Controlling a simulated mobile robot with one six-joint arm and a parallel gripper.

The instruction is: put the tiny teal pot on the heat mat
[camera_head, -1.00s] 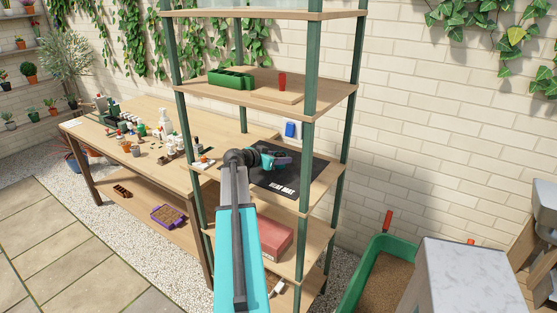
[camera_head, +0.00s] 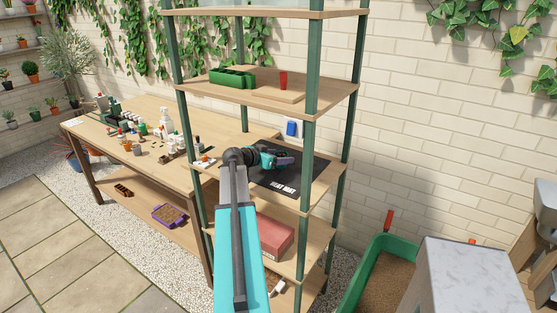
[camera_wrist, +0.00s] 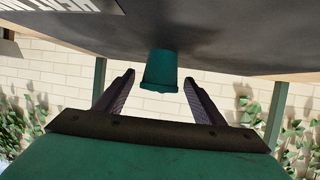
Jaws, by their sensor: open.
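The tiny teal pot (camera_wrist: 160,70) shows in the wrist view, which is upside down. Its narrow base meets the black heat mat (camera_wrist: 215,30) and its wider rim faces away from it, so it appears to stand upright on the mat. My gripper (camera_wrist: 159,76) is open, with a finger on each side of the pot and visible gaps between. In the head view the heat mat (camera_head: 290,187) lies on a middle shelf of the rack. My gripper (camera_head: 287,160) is low over it; I cannot make out the pot there.
Green rack posts (camera_head: 312,80) stand near my arm. The shelf above holds a green planter (camera_head: 232,78) and a red cup (camera_head: 283,80). A reddish box (camera_head: 275,238) lies on the shelf below. The workbench (camera_head: 110,135) at left is cluttered with bottles and small pots.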

